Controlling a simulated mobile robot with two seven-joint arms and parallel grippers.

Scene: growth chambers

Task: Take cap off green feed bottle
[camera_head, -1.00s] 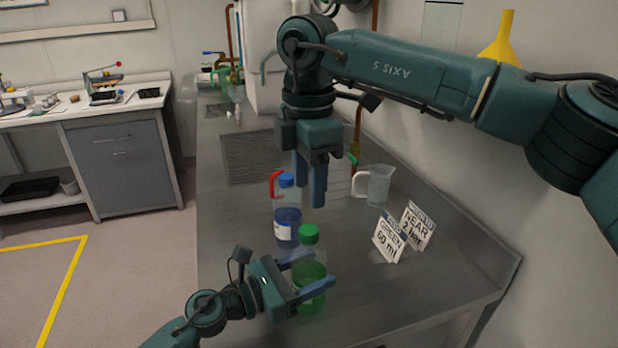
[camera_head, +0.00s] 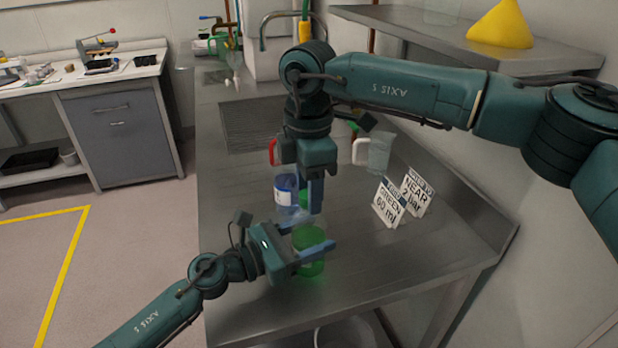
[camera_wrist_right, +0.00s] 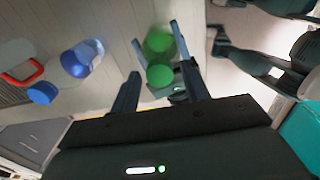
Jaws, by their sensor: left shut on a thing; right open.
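The green feed bottle (camera_head: 310,240) stands upright on the steel bench, with green liquid in its lower part. My left gripper (camera_head: 312,255) is shut around its body. The green cap (camera_head: 304,197) is on top of the bottle, partly hidden by my right gripper (camera_head: 308,195). In the right wrist view the cap (camera_wrist_right: 160,75) lies between the two spread fingers of my right gripper (camera_wrist_right: 160,90), with a gap on each side. The bottle body (camera_wrist_right: 158,42) shows beyond it.
A blue bottle (camera_head: 285,188) stands just behind the green one; its blue cap (camera_wrist_right: 43,92) shows in the wrist view. A clear jug (camera_head: 380,155) and label cards (camera_head: 388,204) stand to the right. The bench front is clear.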

